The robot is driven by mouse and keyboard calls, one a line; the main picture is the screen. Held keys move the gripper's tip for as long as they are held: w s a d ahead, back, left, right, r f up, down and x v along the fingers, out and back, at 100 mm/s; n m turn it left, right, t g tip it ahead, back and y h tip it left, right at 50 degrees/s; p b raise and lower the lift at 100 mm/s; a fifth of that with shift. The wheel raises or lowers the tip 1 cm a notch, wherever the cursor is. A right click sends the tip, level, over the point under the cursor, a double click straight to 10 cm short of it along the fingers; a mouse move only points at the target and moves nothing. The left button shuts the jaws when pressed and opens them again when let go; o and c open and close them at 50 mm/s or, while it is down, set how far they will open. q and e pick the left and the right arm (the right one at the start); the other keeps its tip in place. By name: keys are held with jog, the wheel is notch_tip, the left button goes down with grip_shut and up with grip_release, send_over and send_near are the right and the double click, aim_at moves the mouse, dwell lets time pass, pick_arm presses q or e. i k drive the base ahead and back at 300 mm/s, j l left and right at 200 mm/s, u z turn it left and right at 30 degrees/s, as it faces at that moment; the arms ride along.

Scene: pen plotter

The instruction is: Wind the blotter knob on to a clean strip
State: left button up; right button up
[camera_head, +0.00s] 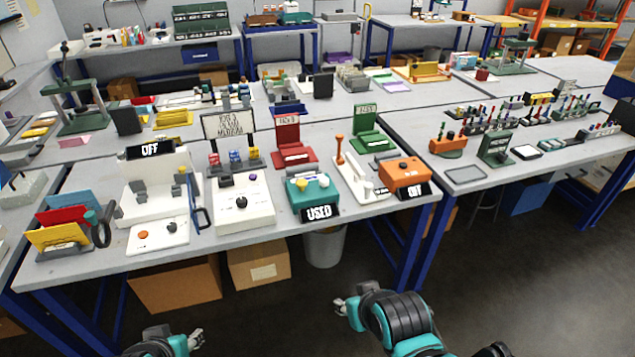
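The blotter appears to be the teal box (314,193) near the front edge of the table. A small yellow knob (302,184) shows on its top left and a pale round part at its top right. A black sign (319,212) on its front reads USED. My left gripper (196,339) is low at the bottom of the view, in front of the table and well away from the blotter. My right gripper (340,306) is below and in front of the table edge, also apart from the blotter. Both look empty; their finger gaps are too small to judge.
Left of the blotter stand a white box with a black knob (241,202) and a white plotter (158,190) with an OFF sign. To its right are a white lever plate (362,183) and an orange box (403,171). A grey bin (325,247) and cardboard boxes (177,284) stand below.

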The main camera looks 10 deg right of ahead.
aim_at(324, 181)
jog(key=i+l, duration=0.2)
jog(key=i, duration=0.15)
jog(key=i+l, duration=0.15)
jog(key=i, duration=0.25)
jog(key=i+l, duration=0.2)
jog(key=i, duration=0.15)
